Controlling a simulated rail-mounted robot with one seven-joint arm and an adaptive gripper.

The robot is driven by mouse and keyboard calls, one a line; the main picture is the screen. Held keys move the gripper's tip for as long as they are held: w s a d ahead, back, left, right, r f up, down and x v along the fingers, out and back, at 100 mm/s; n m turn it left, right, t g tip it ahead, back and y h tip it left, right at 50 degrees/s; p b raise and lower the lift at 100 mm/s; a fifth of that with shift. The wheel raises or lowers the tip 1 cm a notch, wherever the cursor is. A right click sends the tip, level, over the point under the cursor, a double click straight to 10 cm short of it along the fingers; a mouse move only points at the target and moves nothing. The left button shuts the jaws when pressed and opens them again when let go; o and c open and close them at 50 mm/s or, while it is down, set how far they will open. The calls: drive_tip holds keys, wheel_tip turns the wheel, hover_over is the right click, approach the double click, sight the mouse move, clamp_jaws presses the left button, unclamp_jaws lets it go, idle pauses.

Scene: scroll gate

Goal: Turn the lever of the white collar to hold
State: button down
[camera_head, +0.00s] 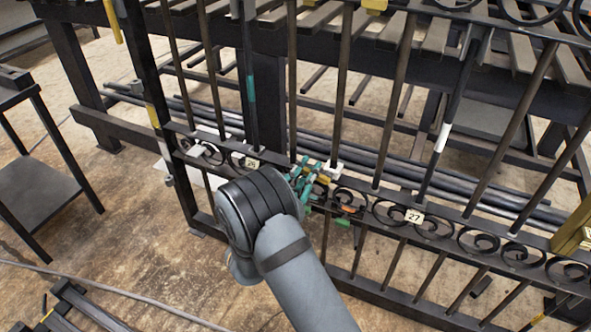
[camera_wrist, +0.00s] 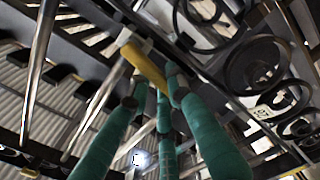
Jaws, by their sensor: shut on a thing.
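The white collar (camera_wrist: 136,47) sits on a dark upright bar of the gate, and its yellow lever (camera_wrist: 143,65) sticks out from it toward my fingers in the wrist view. The green fingers of my gripper (camera_wrist: 158,88) close around the lever's outer end. In the head view, my gripper (camera_head: 312,178) is at the scroll band of the gate, beside the white collar (camera_head: 334,168). My wrist hides part of the gate there, and the lever is mostly covered by the fingers.
The dark gate has a scroll band with number tags, one reading 27 (camera_head: 414,216). Another white piece (camera_head: 198,150) is on the left, and a white band (camera_head: 443,137) is on a bar at right. Orange and green pieces (camera_head: 347,210) hang just below my gripper. A dark side table (camera_head: 42,185) stands left.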

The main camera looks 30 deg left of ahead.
idle(0.3)
drive_tip(key=c, duration=1.6)
unclamp_jaws()
drive_tip(key=shift+c, duration=0.2)
drive_tip(key=shift+o, duration=0.5)
drive_tip(key=s, duration=0.8)
drive_tip(key=shift+w, duration=3.4)
